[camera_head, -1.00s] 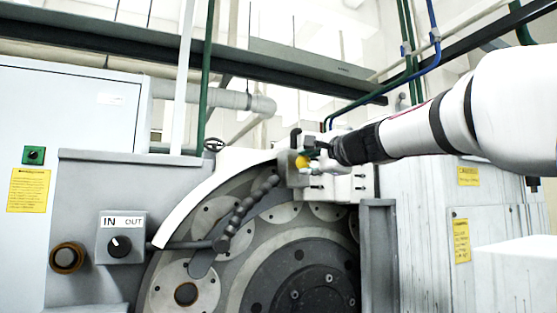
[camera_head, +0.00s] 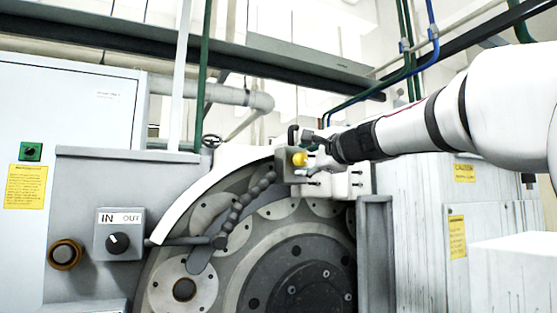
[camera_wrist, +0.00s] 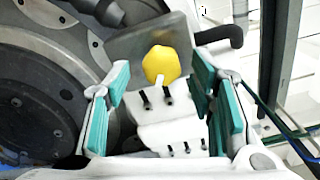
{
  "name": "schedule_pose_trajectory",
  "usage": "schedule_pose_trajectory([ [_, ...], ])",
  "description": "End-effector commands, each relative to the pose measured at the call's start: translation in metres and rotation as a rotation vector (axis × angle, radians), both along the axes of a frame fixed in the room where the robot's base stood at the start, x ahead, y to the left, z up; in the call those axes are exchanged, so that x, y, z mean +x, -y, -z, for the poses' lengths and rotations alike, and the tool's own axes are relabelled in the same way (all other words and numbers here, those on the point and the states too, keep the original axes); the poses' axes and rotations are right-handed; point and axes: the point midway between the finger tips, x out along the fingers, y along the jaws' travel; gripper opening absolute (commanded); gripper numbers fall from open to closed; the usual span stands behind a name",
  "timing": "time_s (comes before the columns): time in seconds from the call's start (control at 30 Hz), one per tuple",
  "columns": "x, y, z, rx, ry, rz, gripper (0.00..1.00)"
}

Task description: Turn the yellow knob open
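The yellow knob (camera_head: 300,159) sits on a small grey block (camera_head: 283,164) at the upper rim of the round grinder. In the wrist view the knob (camera_wrist: 161,64) is a rounded, faceted yellow piece on a grey plate, with a short pale stub below it. My gripper (camera_wrist: 160,95) is open, with a teal-padded finger on each side of the picture. The knob lies ahead, between the finger directions, and neither pad touches it. In the head view my gripper (camera_head: 316,153) is just right of the knob. The knob's turn angle is hard to tell.
A white bracket with dark bolts (camera_wrist: 170,135) lies just below the knob. A dark bent rod (camera_wrist: 222,35) is beside it. A segmented dark hose (camera_head: 245,200) runs left of the block. An IN/OUT switch box (camera_head: 119,236) is farther left.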

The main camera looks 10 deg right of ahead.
Motion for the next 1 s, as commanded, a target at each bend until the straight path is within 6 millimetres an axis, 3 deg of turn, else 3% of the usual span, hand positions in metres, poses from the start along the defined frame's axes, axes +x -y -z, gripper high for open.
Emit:
schedule_pose_trajectory([
  [0.33,-0.013,0.003,-0.002,0.000,0.002,0.001,0.49],
  [0.7,-0.084,0.017,-0.002,0.001,0.004,0.001,0.49],
  [1.0,-0.116,0.023,0.000,-0.001,0.001,0.000,0.49],
])
